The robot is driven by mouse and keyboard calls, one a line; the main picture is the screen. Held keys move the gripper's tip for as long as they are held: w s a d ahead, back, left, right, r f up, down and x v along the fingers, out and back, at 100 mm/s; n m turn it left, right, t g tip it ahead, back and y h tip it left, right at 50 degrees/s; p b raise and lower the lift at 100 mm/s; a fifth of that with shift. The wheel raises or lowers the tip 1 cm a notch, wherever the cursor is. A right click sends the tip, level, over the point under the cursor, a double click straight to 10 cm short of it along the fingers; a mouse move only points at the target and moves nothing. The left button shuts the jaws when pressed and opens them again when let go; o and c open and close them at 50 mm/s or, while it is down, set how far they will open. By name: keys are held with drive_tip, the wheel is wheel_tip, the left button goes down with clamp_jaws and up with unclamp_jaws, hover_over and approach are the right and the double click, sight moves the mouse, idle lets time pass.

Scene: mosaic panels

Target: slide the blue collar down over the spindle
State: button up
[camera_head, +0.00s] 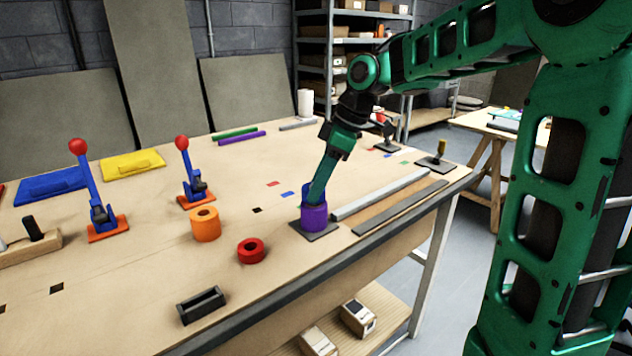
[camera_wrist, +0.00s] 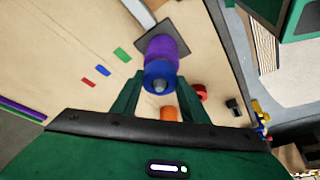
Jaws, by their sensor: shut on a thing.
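The blue collar (camera_wrist: 150,74) is between the fingers of my gripper (camera_wrist: 159,80), which is shut on it. The grey tip of the spindle (camera_wrist: 159,87) shows in the collar's hole, so the collar is around the spindle. A purple collar (camera_head: 315,218) sits below it on the spindle, above a dark square base plate (camera_head: 325,234). The blue collar shows in the head view (camera_head: 306,196) just above the purple one, partly hidden by my gripper (camera_head: 311,195). I see no clear gap between the two collars, but cannot tell if they touch.
An orange collar (camera_head: 205,230) and a red ring (camera_head: 251,256) stand left of the spindle. A black slotted block (camera_head: 202,305) lies near the front edge. A grey bar (camera_head: 380,195) lies close on the right. Red-knobbed levers (camera_head: 97,190) stand farther left.

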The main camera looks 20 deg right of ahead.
drive_tip(key=shift+f, duration=0.7)
drive_tip(key=o, duration=1.4)
drive_tip(key=v, duration=1)
drive_tip(key=shift+d+r, duration=0.15)
drive_tip(key=shift+r, duration=0.2)
drive_tip(key=s+d+f+m+h, duration=0.1)
drive_tip(key=s+d+f+m, duration=0.3)
drive_tip(key=s, duration=0.5)
drive_tip(key=s+d+f+m+g+h, duration=0.1)
drive_tip(key=s+d+f+m, duration=0.3)
drive_tip(key=s+f+m, duration=0.4)
drive_tip(key=s+d+f+m+g+h, duration=0.1)
drive_tip(key=s+d+f+m, duration=0.3)
drive_tip(key=s, duration=0.8)
drive_tip(key=shift+d+f+m+h, duration=0.1)
drive_tip(key=shift+f+m+h, duration=0.1)
drive_tip(key=shift+f+m, duration=0.5)
drive_tip(key=shift+d+f+m+h, duration=0.2)
drive_tip(key=shift+f+m, duration=0.25)
drive_tip(key=shift+m, duration=0.35)
